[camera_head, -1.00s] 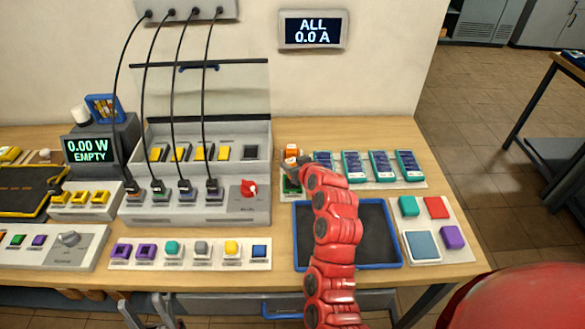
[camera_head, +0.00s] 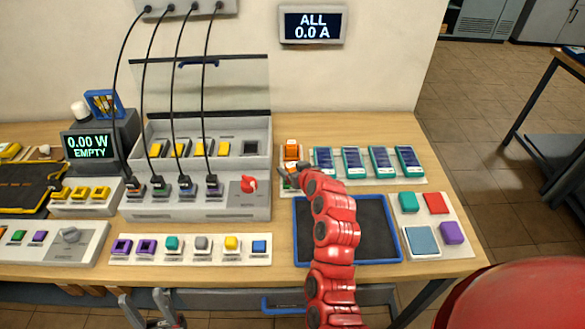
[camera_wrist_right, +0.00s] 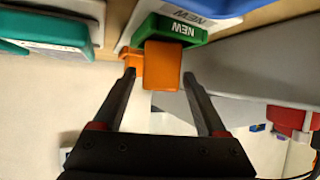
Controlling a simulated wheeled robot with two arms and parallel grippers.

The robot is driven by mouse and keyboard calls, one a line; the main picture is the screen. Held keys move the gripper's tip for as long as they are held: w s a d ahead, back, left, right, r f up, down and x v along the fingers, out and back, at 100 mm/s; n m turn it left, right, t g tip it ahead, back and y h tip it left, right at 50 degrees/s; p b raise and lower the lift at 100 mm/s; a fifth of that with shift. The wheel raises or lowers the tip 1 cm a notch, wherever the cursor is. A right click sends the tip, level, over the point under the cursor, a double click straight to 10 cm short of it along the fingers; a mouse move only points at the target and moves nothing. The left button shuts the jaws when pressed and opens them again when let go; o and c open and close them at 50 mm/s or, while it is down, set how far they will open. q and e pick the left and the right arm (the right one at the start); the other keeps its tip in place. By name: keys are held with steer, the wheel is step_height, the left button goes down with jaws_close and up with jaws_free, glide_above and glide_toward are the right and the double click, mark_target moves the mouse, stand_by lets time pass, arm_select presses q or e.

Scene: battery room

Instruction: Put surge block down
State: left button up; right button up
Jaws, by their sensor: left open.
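No readable label marks the surge block. In the right wrist view an orange block (camera_wrist_right: 163,66) sits between the fingers of my right gripper (camera_wrist_right: 160,75), with a gap on both sides, against a green block marked NEW (camera_wrist_right: 176,30). Another orange piece (camera_wrist_right: 132,58) shows partly behind the left finger. In the head view an orange block (camera_head: 292,152) stands at the left end of the row of blue-and-teal modules. My right gripper (camera_head: 284,178) is just in front of it, partly over the green piece. My left gripper (camera_head: 150,312) is open and empty at the bottom edge, below the table front.
A blue-rimmed tray (camera_head: 299,245) lies empty under my right arm. A pale board (camera_head: 437,208) with coloured squares is to its right. The grey charger box (camera_head: 230,205) with black cables and a red knob (camera_head: 249,184) stands left of my right gripper.

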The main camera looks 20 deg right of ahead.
steer(key=shift+r+p, duration=0.85)
steer(key=shift+p, duration=0.05)
steer(key=shift+s+f+b, duration=0.2)
steer(key=shift+s+b, duration=0.25)
steer(key=shift+b, duration=0.15)
steer(key=b+v, duration=0.1)
steer(key=v, duration=1)
steer(key=shift+d, duration=0.2)
